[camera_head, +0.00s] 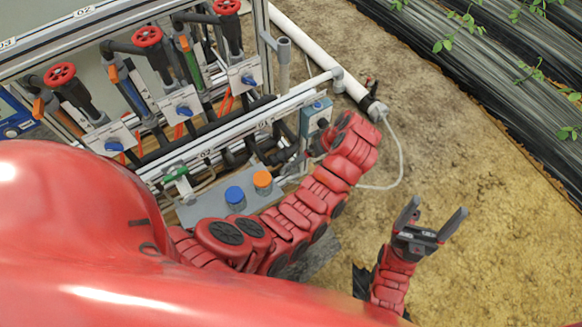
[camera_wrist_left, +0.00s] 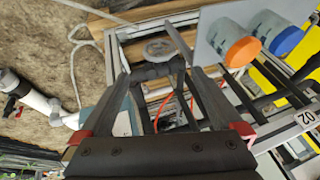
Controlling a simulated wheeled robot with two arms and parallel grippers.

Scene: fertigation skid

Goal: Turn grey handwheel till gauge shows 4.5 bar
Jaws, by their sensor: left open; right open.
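In the left wrist view a round grey disc (camera_wrist_left: 165,50), which looks like the grey handwheel, lies just beyond the fingertips of my left gripper (camera_wrist_left: 163,74). The gripper is open, with a finger to each side of the view and dark pipework between them. I cannot tell whether it touches the disc. In the head view my left arm reaches to the skid's right end and its own red wrist hides most of that gripper. My right gripper (camera_head: 437,207) is open and empty over bare soil, away from the skid. I cannot make out a gauge or its reading.
Several red handwheels (camera_head: 147,37) sit on the skid's upper pipes, above blue-handled valves (camera_head: 184,111). Blue-capped (camera_head: 235,196) and orange-capped (camera_head: 263,181) containers stand at its front. A white pipe (camera_head: 300,38) and a thin hose (camera_head: 401,160) run past the right end. Soil there is open.

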